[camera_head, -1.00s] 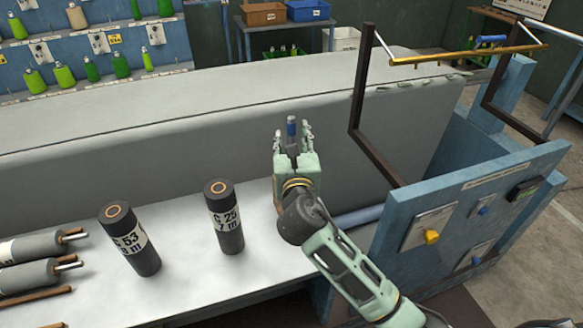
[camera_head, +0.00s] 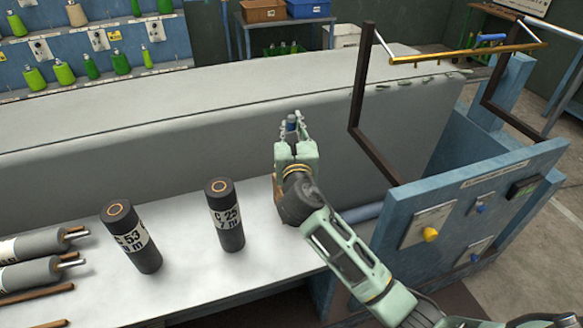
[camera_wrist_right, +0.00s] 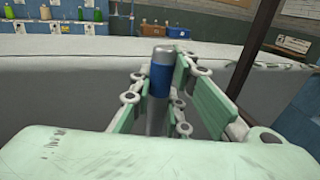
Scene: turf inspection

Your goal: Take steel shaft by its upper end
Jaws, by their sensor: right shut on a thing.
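The steel shaft (camera_wrist_right: 162,80) stands upright in the right wrist view, with a bright metal top and a blue band below it. Its upper end also shows in the head view (camera_head: 291,123). My right gripper (camera_head: 294,127) is shut on the shaft near its upper end. Its green finger pads (camera_wrist_right: 172,97) lie on both sides of the shaft in the wrist view. The shaft's lower part is hidden behind the gripper. My left gripper is not in view.
Two dark labelled cylinders (camera_head: 225,213) (camera_head: 131,237) stand on the white bench (camera_head: 190,265), left of my arm. Rollers (camera_head: 28,274) lie at the far left. A long grey block (camera_head: 180,140) runs behind. A blue machine frame (camera_head: 465,205) stands at the right.

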